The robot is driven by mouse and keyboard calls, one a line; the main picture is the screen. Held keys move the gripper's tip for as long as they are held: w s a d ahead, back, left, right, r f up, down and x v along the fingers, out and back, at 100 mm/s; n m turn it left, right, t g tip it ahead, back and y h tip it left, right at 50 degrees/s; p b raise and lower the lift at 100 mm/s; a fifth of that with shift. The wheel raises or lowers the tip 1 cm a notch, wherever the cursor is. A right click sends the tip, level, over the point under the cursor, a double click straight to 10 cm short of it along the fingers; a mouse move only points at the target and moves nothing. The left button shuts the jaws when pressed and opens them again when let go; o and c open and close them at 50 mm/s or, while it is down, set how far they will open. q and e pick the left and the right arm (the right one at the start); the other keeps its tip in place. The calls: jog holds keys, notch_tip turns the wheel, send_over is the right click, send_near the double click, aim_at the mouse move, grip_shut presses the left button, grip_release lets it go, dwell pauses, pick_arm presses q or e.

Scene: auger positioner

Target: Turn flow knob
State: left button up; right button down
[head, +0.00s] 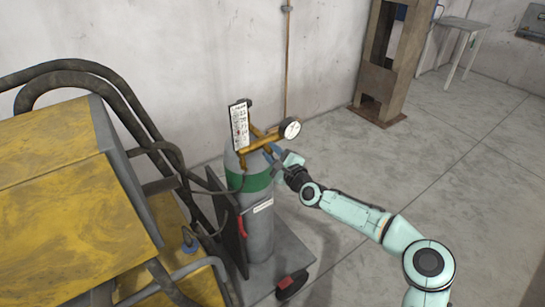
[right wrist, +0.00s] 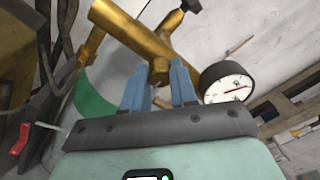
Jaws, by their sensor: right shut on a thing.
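A brass regulator (head: 270,142) with a round white gauge (head: 291,129) sits on top of a grey gas cylinder (head: 259,232) with a green band. The right gripper (head: 270,151) reaches it from the right, just below the gauge. In the right wrist view, the blue fingers (right wrist: 160,78) are shut on a small brass stub (right wrist: 158,70), which looks like the flow knob. The fingertips partly hide it. The gauge (right wrist: 227,84) is close beside the right finger. The left gripper is not in view.
A white label plate (head: 239,125) stands behind the regulator. A yellow machine (head: 70,190) with dark hoses is on the left. The cylinder stands on a wheeled cart (head: 290,262). The concrete floor on the right is clear up to a rusty steel post (head: 378,85).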

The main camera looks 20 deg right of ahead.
jog(key=shift+m, duration=0.5)
jog(key=shift+b, duration=0.3)
jog(key=shift+r, duration=0.1)
jog(key=c, duration=0.9)
grip_release()
jog(key=shift+s+d, duration=0.1)
jog(key=shift+s, duration=0.2)
jog(key=b+v, duration=0.2)
jog(key=v, duration=1)
jog(key=shift+s+d+b, duration=0.1)
jog(key=shift+s+b, duration=0.25)
